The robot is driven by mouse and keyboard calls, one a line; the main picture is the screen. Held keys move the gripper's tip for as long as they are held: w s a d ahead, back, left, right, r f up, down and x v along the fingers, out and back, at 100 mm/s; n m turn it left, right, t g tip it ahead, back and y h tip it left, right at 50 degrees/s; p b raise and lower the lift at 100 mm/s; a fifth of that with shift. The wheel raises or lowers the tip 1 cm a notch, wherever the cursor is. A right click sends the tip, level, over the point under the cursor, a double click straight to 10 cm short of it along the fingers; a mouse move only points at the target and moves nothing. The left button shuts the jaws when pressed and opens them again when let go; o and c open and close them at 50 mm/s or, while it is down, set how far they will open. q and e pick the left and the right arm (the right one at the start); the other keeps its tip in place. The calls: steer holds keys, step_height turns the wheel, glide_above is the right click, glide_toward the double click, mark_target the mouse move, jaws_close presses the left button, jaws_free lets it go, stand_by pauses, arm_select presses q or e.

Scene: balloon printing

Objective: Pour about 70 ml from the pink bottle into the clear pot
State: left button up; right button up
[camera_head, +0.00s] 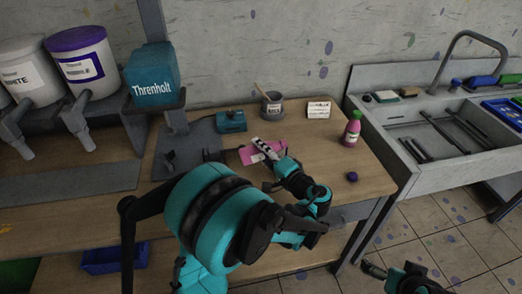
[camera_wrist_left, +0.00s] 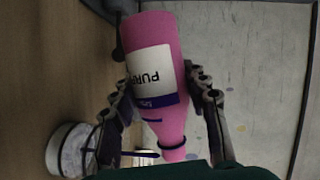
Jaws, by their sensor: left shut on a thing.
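My left gripper (camera_head: 266,150) is shut on a pink bottle (camera_head: 250,155), held tilted well over, close to level, above the wooden table. In the left wrist view the bottle (camera_wrist_left: 155,65) sits between both fingers, its "PUR..." label showing and its narrow neck with a dark ring towards the bottom of the picture. A grey see-through pot (camera_head: 271,108) with a label and a wooden stick stands behind the gripper. I see no liquid stream. My right gripper (camera_head: 395,270) is low at the right, off the table; its jaws are unclear.
Another pink bottle (camera_head: 352,130) stands upright near the sink (camera_head: 440,125). A dark purple cap (camera_head: 351,177) lies near the table's right edge. A white card (camera_head: 318,109) and a teal device (camera_head: 231,121) stand at the back. A teal "Threnholt" box (camera_head: 152,75) is at the left.

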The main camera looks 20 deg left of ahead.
arm_select(q)
steer(key=shift+f+m+y, duration=0.4)
steer(key=shift+f+m, duration=0.1)
steer(key=shift+m, duration=0.4)
stand_by(2.4)
steer(key=shift+r+n+h+p, duration=0.3)
steer(key=shift+r+n+p, duration=0.4)
steer(key=shift+p, duration=0.3)
steer(key=shift+r+n, duration=0.1)
steer(key=shift+n, duration=0.2)
